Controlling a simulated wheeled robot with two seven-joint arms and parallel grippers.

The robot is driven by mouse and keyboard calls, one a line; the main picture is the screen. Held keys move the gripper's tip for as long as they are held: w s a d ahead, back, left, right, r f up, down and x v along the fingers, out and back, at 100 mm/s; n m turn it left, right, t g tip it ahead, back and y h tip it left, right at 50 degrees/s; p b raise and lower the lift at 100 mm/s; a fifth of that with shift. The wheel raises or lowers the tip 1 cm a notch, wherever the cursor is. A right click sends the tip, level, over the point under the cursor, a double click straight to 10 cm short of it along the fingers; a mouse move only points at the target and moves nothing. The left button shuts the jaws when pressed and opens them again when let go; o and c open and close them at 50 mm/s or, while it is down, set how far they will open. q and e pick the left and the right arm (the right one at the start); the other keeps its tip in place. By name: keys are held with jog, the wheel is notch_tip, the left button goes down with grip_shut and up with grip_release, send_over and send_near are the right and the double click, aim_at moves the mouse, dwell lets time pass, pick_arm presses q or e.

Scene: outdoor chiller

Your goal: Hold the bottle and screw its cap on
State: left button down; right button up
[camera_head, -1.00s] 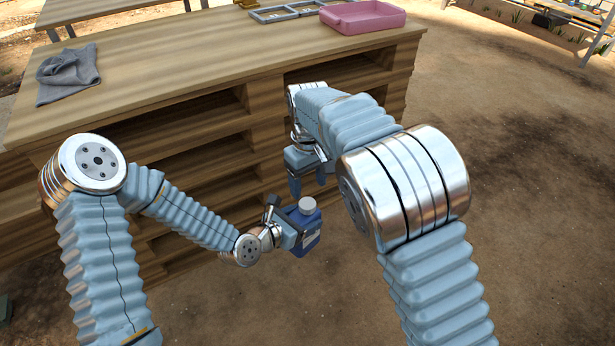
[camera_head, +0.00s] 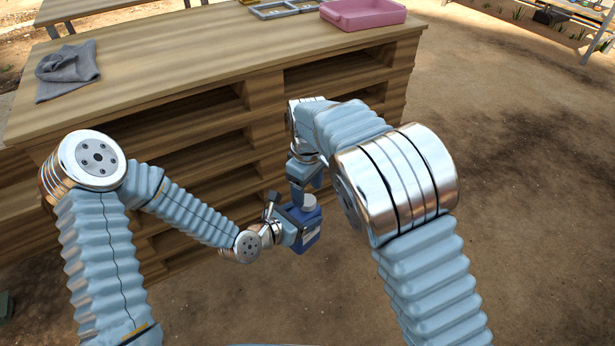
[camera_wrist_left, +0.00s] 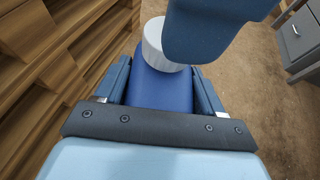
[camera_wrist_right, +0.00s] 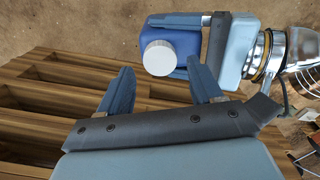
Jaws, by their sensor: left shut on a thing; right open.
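The blue bottle (camera_head: 308,238) is held in front of the pallet-wood bench by my left gripper (camera_head: 296,228), which is shut on its body. A white cap (camera_head: 309,202) sits at its top; whether it is threaded on cannot be seen. In the left wrist view the bottle (camera_wrist_left: 160,88) is between the fingers, and a dark blue finger of my right gripper covers part of the cap (camera_wrist_left: 155,42). My right gripper (camera_head: 306,186) is open just above the cap. In the right wrist view its fingers (camera_wrist_right: 160,88) are apart and empty, with the cap (camera_wrist_right: 159,58) beyond them.
The wooden bench (camera_head: 200,75) stands behind the arms, its slatted front close to both grippers. Bare ground (camera_head: 530,200) lies open at the right.

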aim_at(307, 200)
jog(key=shift+f, duration=1.75)
jog(key=c, duration=1.1)
jog(key=m, duration=0.5)
jog(key=shift+m, duration=0.4)
jog(key=m, duration=0.5)
jog(key=shift+m, duration=0.4)
jog(key=o, duration=1.3)
notch_tip(307, 200, up, 12)
